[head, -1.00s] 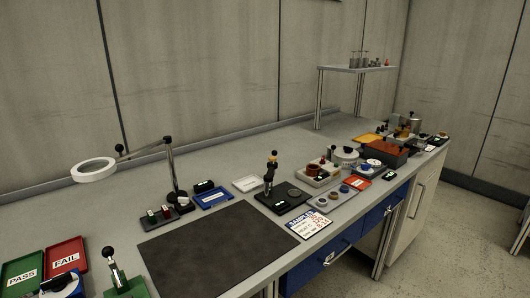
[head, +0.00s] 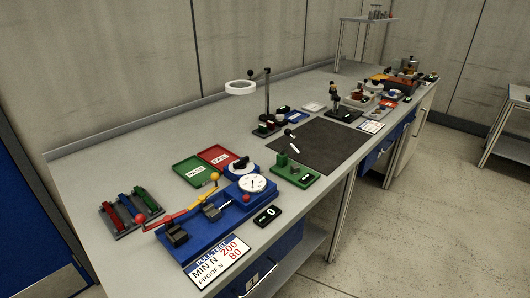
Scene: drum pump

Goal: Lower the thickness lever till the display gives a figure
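A small stand (head: 334,97) with an upright black post and an orange part near its top stands on a black base (head: 344,114) towards the far part of the bench. It looks like the thickness gauge, but its lever is too small to make out clearly. Any figure on its display is too small to read. Neither of my grippers is in view.
A dark mat (head: 325,143) lies mid-bench. Nearer are a green block device (head: 295,174), a blue pull tester (head: 212,222) with a dial, a black display (head: 267,216) showing 0, and PASS (head: 193,171) and FAIL trays (head: 218,157). A ring lamp (head: 240,88) overhangs the bench.

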